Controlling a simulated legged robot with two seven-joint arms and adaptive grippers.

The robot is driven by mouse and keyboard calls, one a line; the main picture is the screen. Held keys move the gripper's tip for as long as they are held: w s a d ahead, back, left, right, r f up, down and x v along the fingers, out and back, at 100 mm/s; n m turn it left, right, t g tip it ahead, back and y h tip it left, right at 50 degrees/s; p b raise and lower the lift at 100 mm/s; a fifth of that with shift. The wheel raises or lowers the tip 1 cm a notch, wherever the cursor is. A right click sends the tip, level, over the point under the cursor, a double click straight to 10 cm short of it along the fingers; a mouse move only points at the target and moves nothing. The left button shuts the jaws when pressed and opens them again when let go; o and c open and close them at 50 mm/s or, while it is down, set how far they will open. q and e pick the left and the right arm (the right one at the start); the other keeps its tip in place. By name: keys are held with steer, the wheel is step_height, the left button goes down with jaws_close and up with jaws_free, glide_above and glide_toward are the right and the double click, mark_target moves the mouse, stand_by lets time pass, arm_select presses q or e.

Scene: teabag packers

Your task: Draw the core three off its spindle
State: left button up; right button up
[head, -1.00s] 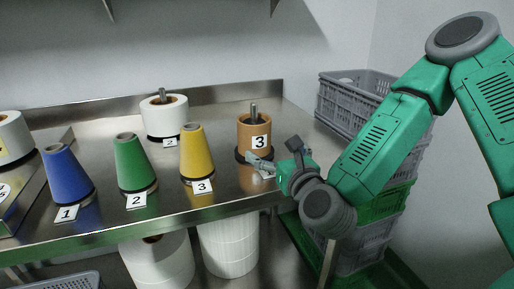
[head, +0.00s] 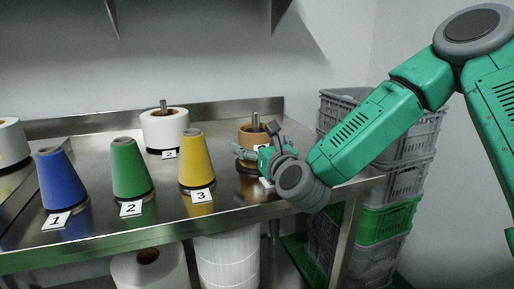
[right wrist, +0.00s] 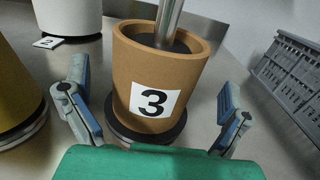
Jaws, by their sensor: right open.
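Core three is a brown cardboard tube (head: 247,136) on a metal spindle (head: 255,120) at the right end of the steel table. In the right wrist view the core (right wrist: 135,75) bears a "3" label and sits on a dark round base, with the spindle (right wrist: 168,22) rising out of its top. My right gripper (head: 252,153) is at the core's near side and hides its lower part in the head view. In the right wrist view its open fingers (right wrist: 152,108) stand to either side of the core, with gaps, holding nothing. My left gripper is out of view.
A yellow cone (head: 196,160), a green cone (head: 130,168) and a blue cone (head: 62,180) stand to the left on the steel table (head: 220,210). A white roll (head: 163,130) stands behind them. Stacked grey crates (head: 410,145) stand at the right, beyond the table.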

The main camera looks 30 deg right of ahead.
mark_target(256, 112)
steer(key=w, duration=0.3)
steer(key=shift+a, duration=0.1)
steer(key=shift+d, duration=0.35)
steer(key=shift+c, duration=1.3)
steer(key=shift+d+f, duration=0.1)
steer(key=c, duration=0.9)
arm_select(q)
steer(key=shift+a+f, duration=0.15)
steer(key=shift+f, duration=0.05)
arm_select(e)
steer(key=shift+a, duration=0.2)
step_height(256, 112, up, 9)
steer(key=shift+d+p, duration=0.1)
steer(key=shift+p, duration=0.95)
steer(key=shift+r, duration=0.7)
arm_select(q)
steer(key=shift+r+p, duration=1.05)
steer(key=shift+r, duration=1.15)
arm_select(e)
steer(key=shift+r, duration=1.8)
